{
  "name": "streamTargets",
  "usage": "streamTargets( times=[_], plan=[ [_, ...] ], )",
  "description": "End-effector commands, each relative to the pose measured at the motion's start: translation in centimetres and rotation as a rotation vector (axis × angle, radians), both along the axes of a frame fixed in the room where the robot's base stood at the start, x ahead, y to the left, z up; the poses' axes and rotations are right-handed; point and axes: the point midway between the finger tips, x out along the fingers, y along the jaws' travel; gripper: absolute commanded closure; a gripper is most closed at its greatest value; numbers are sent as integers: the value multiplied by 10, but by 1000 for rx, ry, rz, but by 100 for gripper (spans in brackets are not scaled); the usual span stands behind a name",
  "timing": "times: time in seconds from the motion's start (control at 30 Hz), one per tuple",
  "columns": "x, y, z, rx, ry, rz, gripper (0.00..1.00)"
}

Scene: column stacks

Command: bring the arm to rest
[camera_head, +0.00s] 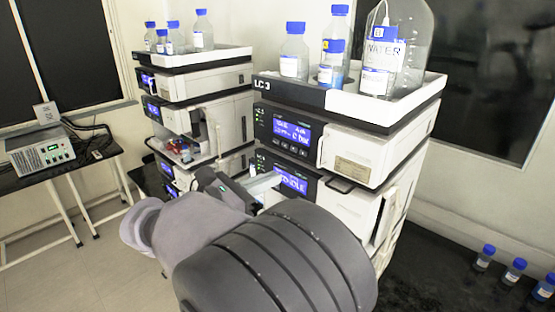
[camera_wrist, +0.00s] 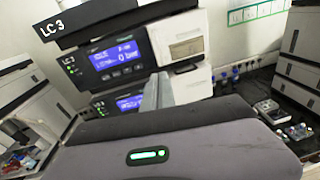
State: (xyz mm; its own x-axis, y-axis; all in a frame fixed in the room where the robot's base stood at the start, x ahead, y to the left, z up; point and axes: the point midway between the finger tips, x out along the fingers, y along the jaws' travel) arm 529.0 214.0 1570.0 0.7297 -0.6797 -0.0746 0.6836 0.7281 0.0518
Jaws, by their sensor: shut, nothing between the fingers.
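My arm fills the lower middle of the head view, and its grey links hide part of the instrument stack behind. My gripper (camera_wrist: 156,93) shows in the wrist view as a narrow grey pair of fingers, close together with nothing held. It points toward the front of the LC 3 stack (camera_wrist: 185,45), whose blue displays are lit. In the head view the fingers (camera_head: 264,186) show beyond my arm, in front of the lower display of the LC 3 stack (camera_head: 345,150). I cannot tell the exact gap between fingers and stack.
A tray (camera_head: 415,92) on the LC 3 stack carries several bottles, one a large WATER bottle (camera_head: 412,40). A second stack (camera_head: 205,80) with bottles stands to the left. Small blue-capped bottles (camera_head: 514,272) stand on the dark bench at right. A grey device (camera_head: 40,150) sits on the left table.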

Motion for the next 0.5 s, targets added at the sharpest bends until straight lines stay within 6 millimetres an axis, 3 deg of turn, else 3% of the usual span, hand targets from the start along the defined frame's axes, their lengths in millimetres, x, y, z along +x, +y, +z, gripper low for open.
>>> streamTargets(
  times=[0.07, 0.1, 0.17, 0.2, 0.27, 0.3, 0.4, 0.5],
  plan=[
    [-11, -55, -46, 166, 10, -106, 100],
    [-23, -88, -72, 289, 9, -181, 100],
    [-49, -135, -115, 496, -9, -312, 100],
    [-71, -160, -145, 638, -31, -406, 100],
    [-108, -191, -192, 865, -85, -560, 100],
    [-134, -205, -224, 1026, -138, -674, 100],
    [-201, -216, -311, 1462, -335, -1000, 100],
    [-247, -201, -378, 1870, -590, -1329, 100]
  ],
)
